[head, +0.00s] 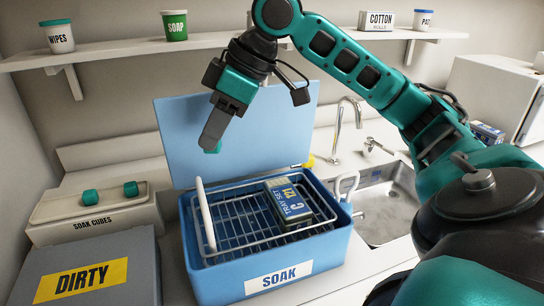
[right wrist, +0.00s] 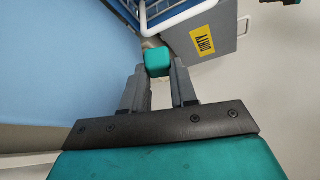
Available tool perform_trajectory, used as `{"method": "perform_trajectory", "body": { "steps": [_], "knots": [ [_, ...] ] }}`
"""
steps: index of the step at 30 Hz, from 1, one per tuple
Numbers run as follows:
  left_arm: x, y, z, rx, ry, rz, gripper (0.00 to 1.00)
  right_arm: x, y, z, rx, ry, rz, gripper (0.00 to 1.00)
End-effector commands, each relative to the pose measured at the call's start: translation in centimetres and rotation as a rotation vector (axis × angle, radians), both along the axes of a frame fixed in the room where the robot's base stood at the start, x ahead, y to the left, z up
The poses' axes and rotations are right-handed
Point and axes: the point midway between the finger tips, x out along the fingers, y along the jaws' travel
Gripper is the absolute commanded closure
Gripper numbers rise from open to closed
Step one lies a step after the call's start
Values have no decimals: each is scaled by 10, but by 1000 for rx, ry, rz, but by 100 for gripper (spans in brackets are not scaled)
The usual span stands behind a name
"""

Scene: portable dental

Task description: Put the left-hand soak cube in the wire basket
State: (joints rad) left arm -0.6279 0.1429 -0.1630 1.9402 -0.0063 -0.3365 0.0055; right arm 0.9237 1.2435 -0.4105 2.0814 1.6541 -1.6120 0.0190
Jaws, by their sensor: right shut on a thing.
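My right gripper (head: 211,146) is shut on a teal soak cube (head: 216,148) and holds it in the air above the back left part of the wire basket (head: 240,243). The cube also shows between the fingertips in the right wrist view (right wrist: 158,62). The basket sits in the blue SOAK tub (head: 278,287), whose lid stands open behind it. A dark tray set box (head: 290,203) lies in the basket's right part. Two more teal cubes (head: 90,197) (head: 131,188) rest on the SOAK CUBES holder at the left. My left gripper is not in view.
A grey box labelled DIRTY (head: 40,275) stands at the front left of the tub. A sink with a tap (head: 385,205) lies to the right. The raised blue lid (head: 180,125) stands close behind the gripper. The basket's left and middle are clear.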

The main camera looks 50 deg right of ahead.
Motion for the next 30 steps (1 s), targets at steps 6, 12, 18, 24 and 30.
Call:
{"method": "perform_trajectory", "body": {
  "steps": [6, 12, 18, 24, 30],
  "knots": [
    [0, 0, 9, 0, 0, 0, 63, -27, -22, 32, 2, 1, 238, 100],
    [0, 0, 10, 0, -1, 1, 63, -39, -29, 42, 1, 1, 342, 100],
    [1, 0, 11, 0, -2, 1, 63, -40, -29, 22, 0, 7, 347, 100],
    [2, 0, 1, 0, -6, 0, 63, -40, -29, -10, 0, 5, 347, 100],
    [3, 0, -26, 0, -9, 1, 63, -40, -28, -58, 0, 4, 349, 100]
  ]
}}
